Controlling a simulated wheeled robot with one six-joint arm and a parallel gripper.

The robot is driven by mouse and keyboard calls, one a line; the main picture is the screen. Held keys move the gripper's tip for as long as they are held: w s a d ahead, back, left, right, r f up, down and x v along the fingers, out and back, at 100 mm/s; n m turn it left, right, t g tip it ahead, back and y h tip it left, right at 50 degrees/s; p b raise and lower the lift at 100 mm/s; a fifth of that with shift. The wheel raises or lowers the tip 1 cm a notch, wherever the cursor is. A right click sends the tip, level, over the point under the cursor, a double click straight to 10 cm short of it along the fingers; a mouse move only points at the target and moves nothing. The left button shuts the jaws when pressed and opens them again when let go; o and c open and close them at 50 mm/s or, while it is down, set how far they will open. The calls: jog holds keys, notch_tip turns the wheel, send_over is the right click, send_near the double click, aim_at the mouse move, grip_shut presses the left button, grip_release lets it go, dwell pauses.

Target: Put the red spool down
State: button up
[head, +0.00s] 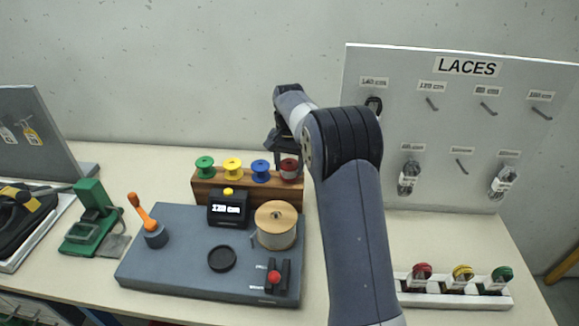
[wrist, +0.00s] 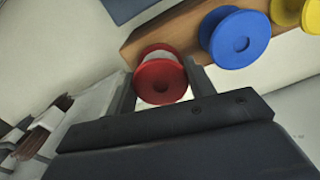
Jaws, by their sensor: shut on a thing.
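The red spool (wrist: 162,80) is between the two fingers of my gripper (wrist: 160,92) in the wrist view, and the gripper is shut on it. In the head view the red spool (head: 290,168) is at the right end of the wooden rack (head: 237,198), beside the blue spool (head: 261,170). My gripper (head: 284,158) reaches it from above and behind, partly hidden by my arm. Whether the spool touches the rack, I cannot tell. The blue spool (wrist: 236,38) also shows next to it in the wrist view.
Green (head: 205,166) and yellow (head: 232,167) spools stand on the rack's left. In front is a grey machine base (head: 185,262) with a display (head: 229,209), large spool (head: 276,225) and orange lever (head: 143,215). The LACES board (head: 440,140) and a white tray (head: 455,299) are at right.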

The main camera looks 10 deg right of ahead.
aim_at(289, 164)
jog(key=shift+f, duration=0.45)
jog(key=shift+f, duration=0.1)
jog(key=o, duration=0.9)
notch_tip(289, 164, up, 12)
jog(key=shift+r, duration=0.1)
jog(key=shift+f, duration=4.2)
